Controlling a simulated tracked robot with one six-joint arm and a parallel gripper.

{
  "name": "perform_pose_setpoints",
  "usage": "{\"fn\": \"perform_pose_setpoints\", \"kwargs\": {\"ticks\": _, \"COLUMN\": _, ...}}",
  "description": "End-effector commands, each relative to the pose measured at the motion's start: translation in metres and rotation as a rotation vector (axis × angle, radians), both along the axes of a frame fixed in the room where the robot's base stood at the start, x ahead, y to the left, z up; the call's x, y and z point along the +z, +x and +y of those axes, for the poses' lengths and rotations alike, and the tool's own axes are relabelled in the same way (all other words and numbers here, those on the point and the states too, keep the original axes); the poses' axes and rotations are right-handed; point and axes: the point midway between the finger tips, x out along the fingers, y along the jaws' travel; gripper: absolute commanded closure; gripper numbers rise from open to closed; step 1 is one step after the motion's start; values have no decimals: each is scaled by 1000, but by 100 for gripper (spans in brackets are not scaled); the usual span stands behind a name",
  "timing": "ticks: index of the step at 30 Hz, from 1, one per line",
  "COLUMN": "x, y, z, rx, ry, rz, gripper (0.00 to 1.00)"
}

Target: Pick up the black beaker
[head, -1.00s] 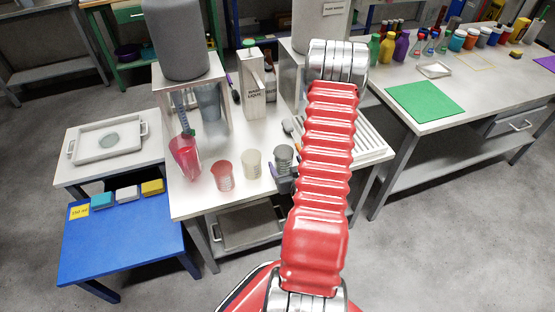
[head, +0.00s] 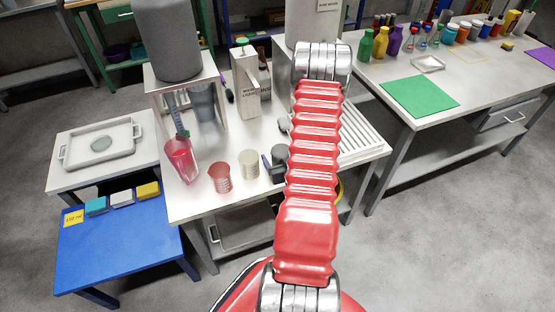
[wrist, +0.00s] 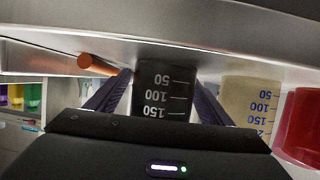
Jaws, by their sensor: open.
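The black beaker (wrist: 163,92), with white volume marks, shows upside down in the wrist view, between the two fingers of my gripper (wrist: 163,80). The fingers are open, one on each side of it. I cannot tell whether either finger touches it. In the head view the black beaker (head: 279,151) stands on the white table, partly hidden by my arm. Most of my gripper is hidden there too.
A white carton (head: 245,85) stands behind. An orange rod-like thing (wrist: 97,65) lies close to one finger.

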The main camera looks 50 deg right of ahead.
Motion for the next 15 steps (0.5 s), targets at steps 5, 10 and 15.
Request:
{"fn": "perform_pose_setpoints", "kwargs": {"ticks": 5, "x": 0, "y": 1, "z": 0, "rx": 2, "ry": 1, "rz": 0, "gripper": 26}}
{"fn": "perform_pose_setpoints", "kwargs": {"ticks": 10, "x": 0, "y": 2, "z": 1, "rx": 3, "ry": 0, "rz": 0, "gripper": 26}}
{"fn": "perform_pose_setpoints", "kwargs": {"ticks": 15, "x": 0, "y": 2, "z": 1, "rx": 4, "ry": 1, "rz": 0, "gripper": 26}}
